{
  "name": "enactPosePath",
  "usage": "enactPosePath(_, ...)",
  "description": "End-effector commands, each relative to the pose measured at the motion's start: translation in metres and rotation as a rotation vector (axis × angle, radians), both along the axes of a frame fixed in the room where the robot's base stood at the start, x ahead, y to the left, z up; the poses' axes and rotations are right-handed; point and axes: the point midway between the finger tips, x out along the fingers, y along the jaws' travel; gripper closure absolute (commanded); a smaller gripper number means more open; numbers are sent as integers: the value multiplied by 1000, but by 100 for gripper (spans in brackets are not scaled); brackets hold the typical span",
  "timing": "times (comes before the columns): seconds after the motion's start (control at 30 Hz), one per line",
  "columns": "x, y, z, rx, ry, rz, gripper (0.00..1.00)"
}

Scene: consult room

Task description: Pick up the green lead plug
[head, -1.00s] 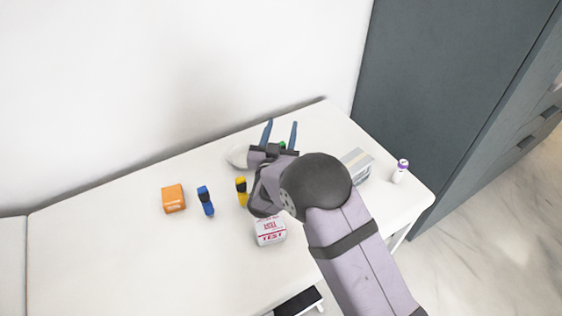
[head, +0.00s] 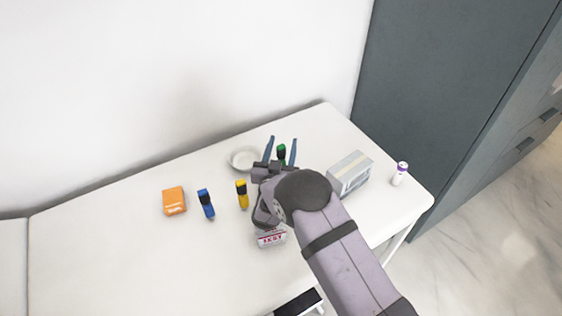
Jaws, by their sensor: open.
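The green lead plug (head: 281,149) stands on the white table toward its back edge, green at the top with a dark lower part. My gripper (head: 282,148) is open, its two blue fingers pointing toward the back wall. The plug's lower end is partly hidden by my gripper.
On the white table (head: 110,235), a white dish (head: 243,158), yellow plug (head: 242,194), blue plug (head: 205,202) and orange box (head: 174,200) lie left of my gripper. A TEST box (head: 271,239) is partly under my arm. A grey box (head: 349,174) and white bottle (head: 400,173) stand right.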

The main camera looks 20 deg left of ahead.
Motion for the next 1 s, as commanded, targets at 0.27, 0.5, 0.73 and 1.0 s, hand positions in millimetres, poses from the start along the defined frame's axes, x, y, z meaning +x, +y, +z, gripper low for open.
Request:
enactPosePath(0.27, 16, 1, 0, -1, 2, 0, 54)
enactPosePath(0.5, 15, 1, 0, -2, 2, 1, 64)
enactPosePath(0.73, 15, 1, 0, -2, 2, 1, 98)
enactPosePath(1.0, 15, 1, 1, -1, 1, 1, 99)
